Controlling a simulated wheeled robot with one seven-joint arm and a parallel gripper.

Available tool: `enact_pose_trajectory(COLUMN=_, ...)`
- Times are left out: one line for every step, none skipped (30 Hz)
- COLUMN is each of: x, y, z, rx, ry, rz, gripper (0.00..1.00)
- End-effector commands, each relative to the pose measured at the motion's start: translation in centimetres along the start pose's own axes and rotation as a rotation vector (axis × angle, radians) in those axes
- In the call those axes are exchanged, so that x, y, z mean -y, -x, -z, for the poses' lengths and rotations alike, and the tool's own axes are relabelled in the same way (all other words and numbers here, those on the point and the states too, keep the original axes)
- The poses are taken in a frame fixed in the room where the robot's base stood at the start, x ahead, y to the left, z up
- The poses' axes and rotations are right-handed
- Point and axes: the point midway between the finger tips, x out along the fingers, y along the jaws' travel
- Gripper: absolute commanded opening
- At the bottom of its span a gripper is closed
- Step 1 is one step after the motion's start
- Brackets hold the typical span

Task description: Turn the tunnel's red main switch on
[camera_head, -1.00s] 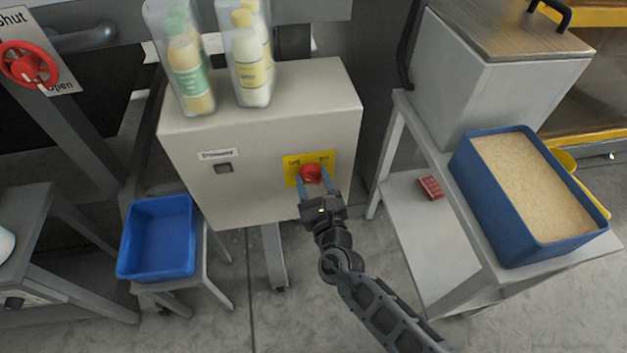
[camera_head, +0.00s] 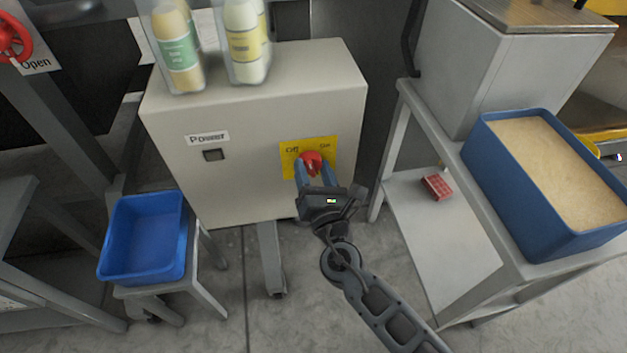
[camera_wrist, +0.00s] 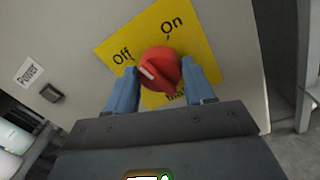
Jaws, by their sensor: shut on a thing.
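The red main switch (camera_head: 311,160) is a round knob on a yellow plate (camera_head: 291,151) on the front of the beige cabinet. The wrist view shows the knob (camera_wrist: 165,65) close up, with "Off" at the plate's left and "On" at its upper right. The knob's white mark points up-left, towards "Off". My gripper (camera_head: 314,171) is shut on the knob, with one blue finger on each side of it. In the wrist view the fingers of my gripper (camera_wrist: 161,74) flank the knob and hide part of the plate's lower edge.
The beige cabinet (camera_head: 240,185) also carries a small dark "Power" switch (camera_head: 213,155). Bottles in clear packs (camera_head: 178,50) stand on its top. A blue bin (camera_head: 146,238) sits at left. At right, a blue tub (camera_head: 495,205) of grainy material stands on a grey stand.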

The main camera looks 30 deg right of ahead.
Motion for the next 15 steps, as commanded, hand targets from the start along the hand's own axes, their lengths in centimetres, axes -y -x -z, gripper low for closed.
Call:
enact_pose_trajectory(x=0.2, y=0.05, z=0.62, rx=0.004, ry=-0.044, rz=-0.001, gripper=0.23)
enact_pose_trajectory(x=0.19, y=0.05, z=0.6, rx=0.007, ry=-0.074, rz=-0.001, gripper=0.23)
enact_pose_trajectory(x=0.2, y=0.05, z=0.62, rx=0.01, ry=-0.111, rz=0.0, gripper=0.23)
enact_pose_trajectory(x=0.21, y=0.06, z=0.64, rx=0.012, ry=-0.139, rz=0.0, gripper=0.23)
enact_pose_trajectory(x=0.21, y=0.05, z=0.62, rx=0.014, ry=-0.169, rz=0.001, gripper=0.23)
enact_pose_trajectory(x=0.21, y=0.05, z=0.63, rx=0.017, ry=-0.205, rz=0.002, gripper=0.23)
enact_pose_trajectory(x=0.23, y=0.05, z=0.65, rx=0.019, ry=-0.235, rz=0.003, gripper=0.23)
enact_pose_trajectory(x=0.22, y=0.05, z=0.63, rx=0.022, ry=-0.263, rz=0.003, gripper=0.23)
enact_pose_trajectory(x=0.22, y=0.05, z=0.64, rx=0.025, ry=-0.3, rz=0.004, gripper=0.23)
enact_pose_trajectory(x=0.24, y=0.05, z=0.67, rx=0.027, ry=-0.33, rz=0.004, gripper=0.23)
enact_pose_trajectory(x=0.23, y=0.05, z=0.65, rx=0.03, ry=-0.357, rz=0.005, gripper=0.23)
enact_pose_trajectory(x=0.23, y=0.05, z=0.65, rx=0.032, ry=-0.395, rz=0.005, gripper=0.23)
enact_pose_trajectory(x=0.23, y=0.05, z=0.68, rx=0.034, ry=-0.424, rz=0.006, gripper=0.23)
enact_pose_trajectory(x=0.23, y=0.05, z=0.68, rx=0.036, ry=-0.452, rz=0.006, gripper=0.23)
enact_pose_trajectory(x=0.21, y=0.04, z=0.67, rx=0.039, ry=-0.49, rz=0.006, gripper=0.23)
